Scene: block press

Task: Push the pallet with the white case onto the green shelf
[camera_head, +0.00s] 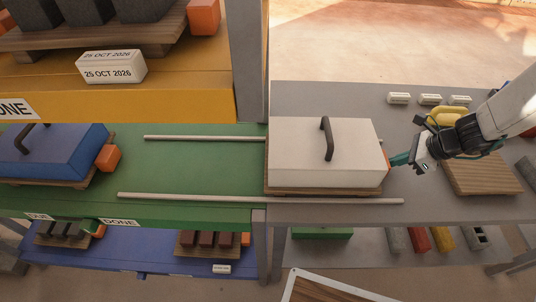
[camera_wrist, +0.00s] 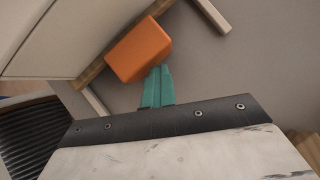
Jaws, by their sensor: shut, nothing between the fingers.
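The white case (camera_head: 323,150) with a dark handle lies on a wooden pallet (camera_head: 320,191). The pallet is at the left end of the grey table, its left edge at the seam with the green shelf (camera_head: 200,180). An orange block (camera_wrist: 138,52) is on the pallet's right end; in the head view the case and gripper mostly hide it. My gripper (camera_head: 397,161) is shut and empty at the right of the pallet. In the wrist view the teal fingertips (camera_wrist: 160,72) are at the orange block, seemingly touching it.
Two pale rails (camera_head: 260,200) run along the green shelf and onto the grey table (camera_head: 440,208), either side of the pallet. A blue case (camera_head: 55,153) on its own pallet stands at the shelf's left. The shelf between is clear. A bare pallet (camera_head: 485,178) lies under my arm.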

